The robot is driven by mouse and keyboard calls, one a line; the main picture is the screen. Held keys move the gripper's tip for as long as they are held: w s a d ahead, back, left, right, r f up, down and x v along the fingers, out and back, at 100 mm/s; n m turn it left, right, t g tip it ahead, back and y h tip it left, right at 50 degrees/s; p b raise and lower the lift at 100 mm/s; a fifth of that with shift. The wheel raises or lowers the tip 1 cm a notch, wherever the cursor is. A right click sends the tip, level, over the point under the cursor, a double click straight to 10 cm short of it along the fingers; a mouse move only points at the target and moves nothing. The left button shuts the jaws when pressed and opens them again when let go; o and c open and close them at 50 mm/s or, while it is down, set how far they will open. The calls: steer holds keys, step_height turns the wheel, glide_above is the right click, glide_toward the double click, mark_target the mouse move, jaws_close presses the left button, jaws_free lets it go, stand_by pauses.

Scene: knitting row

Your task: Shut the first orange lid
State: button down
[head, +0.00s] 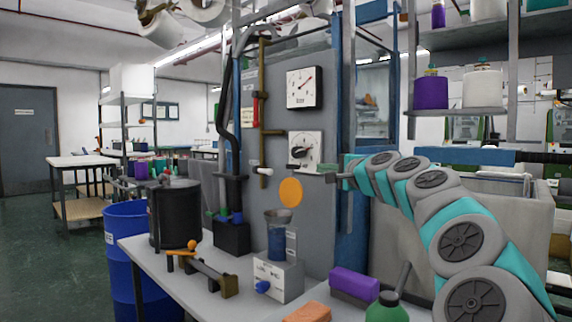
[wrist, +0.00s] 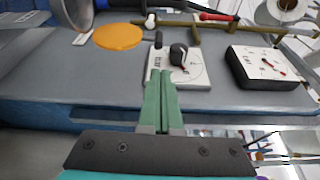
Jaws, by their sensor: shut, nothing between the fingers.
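The orange lid (head: 290,192) is a flat round disc standing raised above a grey-rimmed cup (head: 278,214) on a blue clear-sided body. The cup sits on a white box with a blue knob (head: 263,287) on the bench. In the wrist view the lid (wrist: 118,37) lies up and left of my fingers, apart from them. My gripper (head: 324,168) is shut and empty, in front of the grey panel, above and right of the lid. Its green fingers (wrist: 161,76) are together in the wrist view, over the white dial plate with a black knob (wrist: 178,56).
A square gauge (head: 304,87) and the dial plate (head: 300,151) stick out from the grey panel. On the bench are a black pot (head: 175,214), an orange-knobbed lever device (head: 205,268), a purple block (head: 354,282) and a green bottle (head: 387,308). A brown pipe runs beside the dial.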

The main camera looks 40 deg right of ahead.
glide_above(292, 186)
steer(key=s+d, duration=0.3)
steer(key=shift+w+f+p, duration=0.15)
steer(key=shift+w+p, duration=0.1)
steer(key=shift+p, duration=0.2)
steer(key=shift+a, duration=0.15)
